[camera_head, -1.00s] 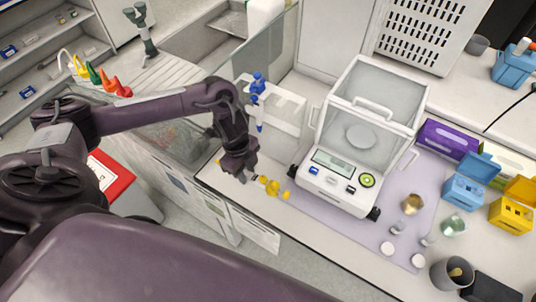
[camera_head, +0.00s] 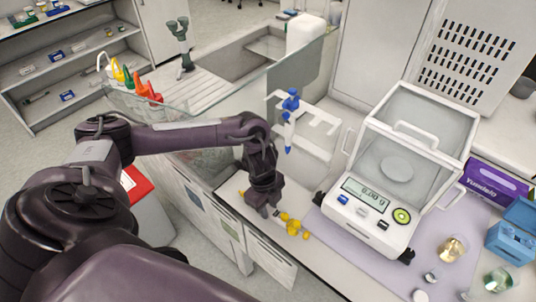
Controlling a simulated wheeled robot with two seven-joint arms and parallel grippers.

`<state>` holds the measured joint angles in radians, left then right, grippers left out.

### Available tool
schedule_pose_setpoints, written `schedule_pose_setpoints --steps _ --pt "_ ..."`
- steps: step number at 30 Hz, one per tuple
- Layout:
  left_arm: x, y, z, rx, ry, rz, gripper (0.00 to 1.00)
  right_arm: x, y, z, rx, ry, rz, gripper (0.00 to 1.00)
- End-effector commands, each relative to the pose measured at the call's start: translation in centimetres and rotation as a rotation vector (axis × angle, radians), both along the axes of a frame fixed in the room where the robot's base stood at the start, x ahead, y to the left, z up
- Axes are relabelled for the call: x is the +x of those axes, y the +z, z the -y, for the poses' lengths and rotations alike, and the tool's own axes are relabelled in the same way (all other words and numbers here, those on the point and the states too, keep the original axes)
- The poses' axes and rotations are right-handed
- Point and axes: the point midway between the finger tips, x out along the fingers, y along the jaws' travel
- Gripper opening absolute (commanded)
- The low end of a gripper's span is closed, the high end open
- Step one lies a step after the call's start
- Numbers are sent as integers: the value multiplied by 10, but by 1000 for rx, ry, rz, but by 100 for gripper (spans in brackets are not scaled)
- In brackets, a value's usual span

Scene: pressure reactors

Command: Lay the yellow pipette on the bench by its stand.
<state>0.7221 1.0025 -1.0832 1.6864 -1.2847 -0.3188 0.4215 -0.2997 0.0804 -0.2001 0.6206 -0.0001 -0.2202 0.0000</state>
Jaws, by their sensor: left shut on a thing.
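The yellow pipette (camera_head: 293,226) is low over or on the white bench near its front edge, in front of its stand. I cannot tell whether it touches the bench top. My left gripper (camera_head: 266,209) points down and is shut on the pipette's left end, partly hiding it. The white pipette stand (camera_head: 318,142) is behind it and holds a blue pipette (camera_head: 290,112) upright. My right gripper is not in view.
A balance with a clear glass cover (camera_head: 383,215) stands on a lilac mat (camera_head: 328,228) right of the pipette. A glass panel and sink lie left of the stand. Small beakers (camera_head: 452,248) and a purple box (camera_head: 495,183) are at the right.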

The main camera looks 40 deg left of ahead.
Motion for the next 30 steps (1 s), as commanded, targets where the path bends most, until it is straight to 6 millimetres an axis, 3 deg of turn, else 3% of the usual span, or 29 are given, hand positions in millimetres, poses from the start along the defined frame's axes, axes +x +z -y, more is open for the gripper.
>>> schedule_pose_setpoints --steps 3,13,14,19,30 --pt "0 -9 0 -1 0 1 0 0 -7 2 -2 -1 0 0" --pt "0 -11 0 -1 0 1 0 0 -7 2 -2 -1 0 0" --pt "0 -11 0 -1 0 0 29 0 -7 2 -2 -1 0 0" --pt "0 -11 0 -1 0 0 52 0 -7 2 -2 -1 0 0" --pt "1 -4 -1 -1 -1 3 52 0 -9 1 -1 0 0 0"
